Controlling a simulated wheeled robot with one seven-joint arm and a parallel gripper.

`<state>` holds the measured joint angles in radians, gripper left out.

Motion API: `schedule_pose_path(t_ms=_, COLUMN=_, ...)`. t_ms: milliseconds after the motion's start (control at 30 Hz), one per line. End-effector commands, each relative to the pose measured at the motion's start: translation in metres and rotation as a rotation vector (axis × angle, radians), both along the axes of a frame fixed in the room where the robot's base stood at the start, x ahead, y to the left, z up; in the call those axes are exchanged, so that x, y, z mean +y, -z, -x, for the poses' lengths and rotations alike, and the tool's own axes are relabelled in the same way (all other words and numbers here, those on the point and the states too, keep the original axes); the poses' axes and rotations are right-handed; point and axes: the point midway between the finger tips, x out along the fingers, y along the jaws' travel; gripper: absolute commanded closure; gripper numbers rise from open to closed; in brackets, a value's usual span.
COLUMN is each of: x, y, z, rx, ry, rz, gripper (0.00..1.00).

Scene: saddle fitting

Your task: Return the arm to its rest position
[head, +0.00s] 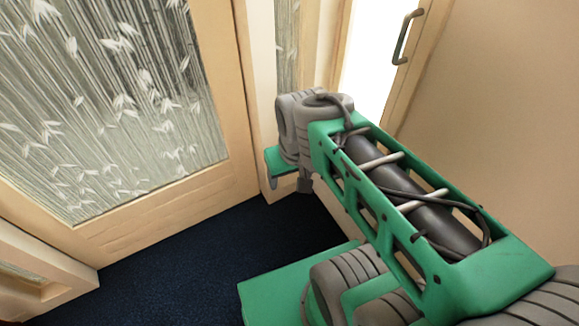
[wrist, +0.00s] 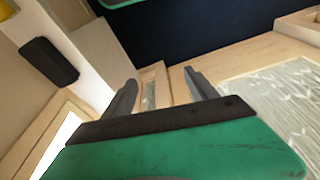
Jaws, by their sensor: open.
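My arm, green and grey, reaches from the lower right toward the middle of the head view. My gripper (wrist: 162,88) shows in the wrist view with two dark fingers spread apart and nothing between them. In the head view the end of the arm is seen near the door frame, and the fingertips are mostly hidden behind the wrist. I cannot tell the exact gap between the arm and the frame.
A wooden door with a bamboo-patterned glass panel (head: 110,110) fills the left. A door handle (head: 407,36) is at the upper right, beside a plain beige surface (head: 500,100). Dark blue carpet (head: 190,262) lies clear below. A dark box (wrist: 48,62) shows in the wrist view.

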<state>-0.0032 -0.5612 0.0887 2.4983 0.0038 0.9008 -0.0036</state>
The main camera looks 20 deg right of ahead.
Motion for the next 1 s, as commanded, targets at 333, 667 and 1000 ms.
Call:
schedule_pose_path(t_ms=333, x=-0.001, y=-0.121, z=-0.006, rx=-0.014, ry=0.012, rz=-0.005, gripper=0.33)
schedule_pose_path(t_ms=667, x=0.002, y=-0.191, z=-0.007, rx=-0.06, ry=-0.006, rz=-0.003, gripper=0.33)
schedule_pose_path(t_ms=1000, x=0.002, y=-0.191, z=-0.007, rx=-0.06, ry=-0.006, rz=-0.003, gripper=0.33)
